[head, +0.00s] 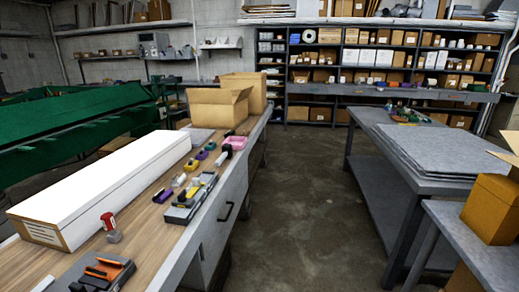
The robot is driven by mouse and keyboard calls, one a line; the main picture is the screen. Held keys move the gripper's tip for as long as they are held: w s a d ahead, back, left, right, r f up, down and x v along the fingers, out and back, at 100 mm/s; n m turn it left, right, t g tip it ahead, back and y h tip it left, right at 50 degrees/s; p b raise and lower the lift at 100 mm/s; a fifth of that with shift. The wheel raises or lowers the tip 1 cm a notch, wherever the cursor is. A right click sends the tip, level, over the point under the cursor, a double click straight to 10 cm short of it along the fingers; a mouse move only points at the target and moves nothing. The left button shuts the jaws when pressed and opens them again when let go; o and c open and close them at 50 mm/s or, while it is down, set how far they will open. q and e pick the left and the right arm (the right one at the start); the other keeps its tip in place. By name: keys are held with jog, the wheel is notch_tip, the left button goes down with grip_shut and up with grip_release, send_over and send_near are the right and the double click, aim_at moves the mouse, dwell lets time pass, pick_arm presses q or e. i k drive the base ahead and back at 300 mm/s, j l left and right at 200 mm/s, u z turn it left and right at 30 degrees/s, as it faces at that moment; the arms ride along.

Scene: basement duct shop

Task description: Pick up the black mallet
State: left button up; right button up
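I cannot pick out a black mallet for certain. A dark tray (98,276) with orange-and-black tools lies at the near end of the wooden workbench (142,243) on the left. A grey-and-black tool tray (190,200) lies farther along the bench, by its right edge. Small dark items lie around both trays, too small to name. Neither of my grippers is in view.
A long white box (105,190) covers much of the bench's left side. A red-and-grey tool (110,227) stands beside it. Open cardboard boxes (217,106) stand at the bench's far end. Grey tables (440,150) stand right; clear floor (295,190) lies between.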

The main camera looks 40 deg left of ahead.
aim_at(226, 148)
jog(key=i+u, duration=0.65)
jog(key=u, duration=0.2)
jog(key=i+l+u, duration=0.1)
jog(key=i+u, duration=0.3)
jog(key=i+l+u, duration=0.15)
jog(key=u, duration=0.25)
jog(key=l, duration=0.1)
